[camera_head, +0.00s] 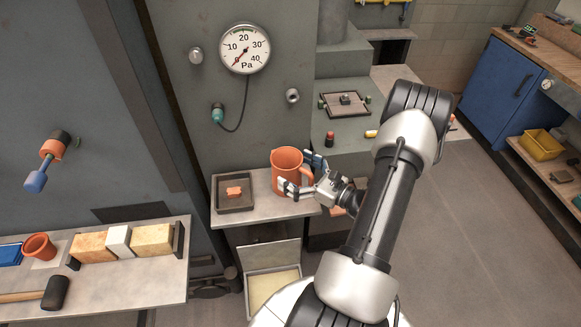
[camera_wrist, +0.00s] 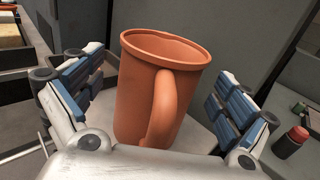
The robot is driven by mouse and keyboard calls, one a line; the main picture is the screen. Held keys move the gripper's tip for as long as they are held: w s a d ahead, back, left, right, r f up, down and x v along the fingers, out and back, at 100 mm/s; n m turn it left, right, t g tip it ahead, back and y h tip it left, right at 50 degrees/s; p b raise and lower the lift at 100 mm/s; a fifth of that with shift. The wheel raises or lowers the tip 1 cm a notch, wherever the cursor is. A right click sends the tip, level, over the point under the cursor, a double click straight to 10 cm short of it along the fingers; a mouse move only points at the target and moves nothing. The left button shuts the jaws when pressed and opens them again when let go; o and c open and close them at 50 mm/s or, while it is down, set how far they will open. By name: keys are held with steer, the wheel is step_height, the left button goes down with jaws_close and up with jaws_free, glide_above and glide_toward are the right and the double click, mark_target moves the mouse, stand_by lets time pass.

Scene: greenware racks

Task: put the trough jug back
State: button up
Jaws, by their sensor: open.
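An orange jug (camera_head: 287,168) stands upright on a small grey shelf (camera_head: 262,215) below the pressure gauge. In the wrist view the jug (camera_wrist: 140,95) fills the middle, with its handle facing my gripper. My gripper (camera_head: 298,173) is open at the right side of the jug. In the wrist view its two fingers (camera_wrist: 148,105) stand on either side of the jug, with gaps between the pads and its wall. The inside bottom of the jug is hidden.
A dark tray (camera_head: 221,207) with an orange block (camera_head: 234,192) sits left of the jug. An open box (camera_head: 272,283) with pale contents is below. A left bench holds an orange cup (camera_head: 39,247), blocks and a mallet (camera_head: 52,293). A red-capped bottle (camera_head: 329,139) stands behind my gripper.

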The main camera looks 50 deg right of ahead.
mark_target(314, 180)
steer(key=s, duration=0.7)
steer(key=s+d, duration=0.1)
steer(key=s, duration=0.2)
steer(key=shift+s, duration=0.2)
